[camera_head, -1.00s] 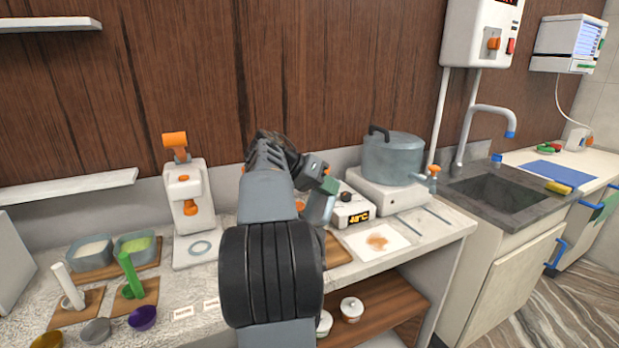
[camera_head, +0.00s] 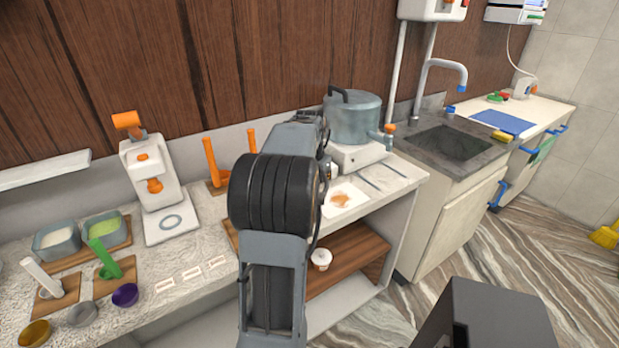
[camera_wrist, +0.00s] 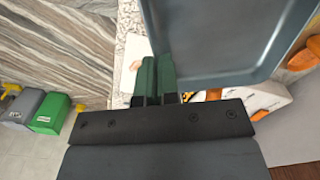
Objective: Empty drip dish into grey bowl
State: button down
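In the wrist view a blue-grey, flat-walled dish (camera_wrist: 215,35) with a rim fills the top right, close in front of my gripper (camera_wrist: 157,98). My fingers appear shut on its green handle (camera_wrist: 150,75). It looks like the drip dish, though its inside is not clear. In the head view my own arm hides most of the gripper and dish, near the hot plate. A small grey bowl (camera_head: 82,314) stands at the counter's front left, well away from my gripper, between a purple bowl (camera_head: 125,295) and a brass-coloured bowl (camera_head: 35,334).
A large lidded pot (camera_head: 352,118) stands on a white hot plate at the counter's right. A white dispenser (camera_head: 152,180), two tubs, and green and white upright tools stand left. A stained white sheet (camera_head: 342,200) lies right of my arm. The sink (camera_head: 450,143) is farther right.

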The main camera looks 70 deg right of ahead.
dwell(0.4)
jog(key=shift+r+p, duration=1.9)
jog(key=shift+r, duration=0.05)
